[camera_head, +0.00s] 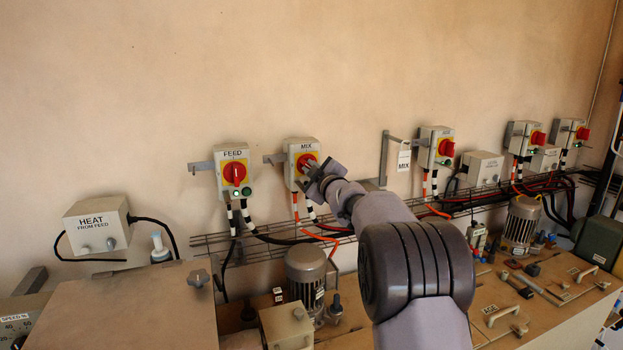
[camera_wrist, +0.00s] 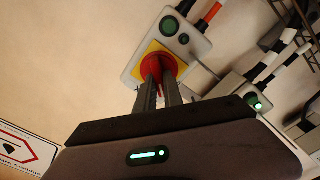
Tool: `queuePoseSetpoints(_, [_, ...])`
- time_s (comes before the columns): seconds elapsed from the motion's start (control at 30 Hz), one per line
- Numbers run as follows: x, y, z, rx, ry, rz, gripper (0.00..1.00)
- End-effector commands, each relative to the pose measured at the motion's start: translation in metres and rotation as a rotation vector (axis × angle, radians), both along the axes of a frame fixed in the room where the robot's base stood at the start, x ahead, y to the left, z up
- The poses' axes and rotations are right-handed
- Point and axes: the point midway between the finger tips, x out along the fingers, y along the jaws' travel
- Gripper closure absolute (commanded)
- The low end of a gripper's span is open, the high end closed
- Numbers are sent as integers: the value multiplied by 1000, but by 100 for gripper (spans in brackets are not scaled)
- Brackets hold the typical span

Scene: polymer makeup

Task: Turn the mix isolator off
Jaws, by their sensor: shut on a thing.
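The mix isolator (camera_head: 298,146) is a pale wall box labelled MIX, with a red rotary knob (camera_head: 304,160) on a yellow plate. My gripper (camera_head: 311,168) reaches it from the lower right, covering the box's lower part in the head view. In the wrist view, my gripper's fingers (camera_wrist: 157,78) are close together, shut on the red knob (camera_wrist: 161,63). The mix isolator's box (camera_wrist: 197,46) shows there with two dark green round parts, neither clearly glowing. The knob's exact angle is hard to tell behind the fingers.
The FEED isolator (camera_head: 232,160) is close on the left, its green lamp lit. A bracket with a MIX tag (camera_head: 404,160) and another isolator (camera_head: 436,147) are to the right. A wire cable tray (camera_head: 262,243) runs below. A motor (camera_head: 306,264) stands on the bench.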

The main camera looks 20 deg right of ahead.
Motion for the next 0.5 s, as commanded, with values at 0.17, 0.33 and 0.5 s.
queuePoseSetpoints(0.17, [0, 1, -4, -163, 0, -1, 100])
queuePoseSetpoints(0.33, [0, 1, -4, -319, 0, 0, 100])
queuePoseSetpoints(0.5, [0, 1, -5, -458, 2, 0, 100])
